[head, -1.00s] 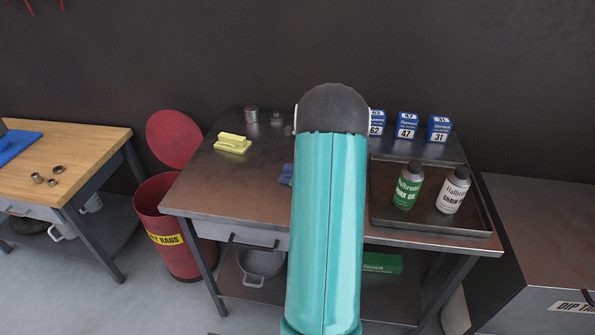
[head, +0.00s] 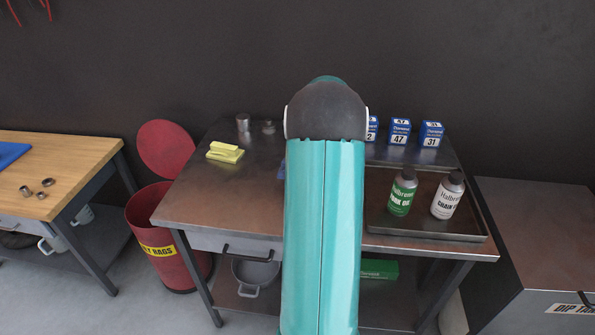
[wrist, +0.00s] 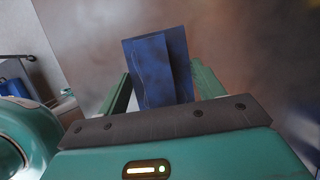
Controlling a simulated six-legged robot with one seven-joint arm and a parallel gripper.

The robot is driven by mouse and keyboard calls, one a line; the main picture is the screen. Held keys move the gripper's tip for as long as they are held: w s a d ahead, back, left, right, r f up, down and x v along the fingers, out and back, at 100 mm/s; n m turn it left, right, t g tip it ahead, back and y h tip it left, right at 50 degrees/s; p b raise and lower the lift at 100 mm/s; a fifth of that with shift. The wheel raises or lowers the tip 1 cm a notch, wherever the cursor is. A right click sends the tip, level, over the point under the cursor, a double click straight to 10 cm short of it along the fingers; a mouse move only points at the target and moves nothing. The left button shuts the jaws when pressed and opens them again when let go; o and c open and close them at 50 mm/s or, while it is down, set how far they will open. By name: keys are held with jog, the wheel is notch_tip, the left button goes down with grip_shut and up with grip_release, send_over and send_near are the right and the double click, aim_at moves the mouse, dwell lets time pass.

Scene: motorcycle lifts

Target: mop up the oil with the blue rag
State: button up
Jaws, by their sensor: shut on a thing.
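The blue rag (wrist: 158,70) is a folded dark blue cloth held upright between the two green fingers of my gripper (wrist: 160,88) in the wrist view. My gripper is shut on it. A small blue edge of the rag shows beside my arm in the head view (head: 281,172), over the steel workbench (head: 215,195). My arm hides most of the rag and the gripper there. I cannot make out an oil patch for certain; the brownish bench surface behind the rag in the wrist view is blurred.
A yellow sponge or pad (head: 225,152) and small metal parts (head: 243,122) lie at the bench's left. Blue numbered boxes (head: 399,131) stand at the back. A metal tray (head: 425,236) holds a green bottle (head: 402,192) and a white bottle (head: 448,195). A red rag bin (head: 150,215) stands open at left.

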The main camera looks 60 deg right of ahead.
jog(key=shift+r, duration=1.15)
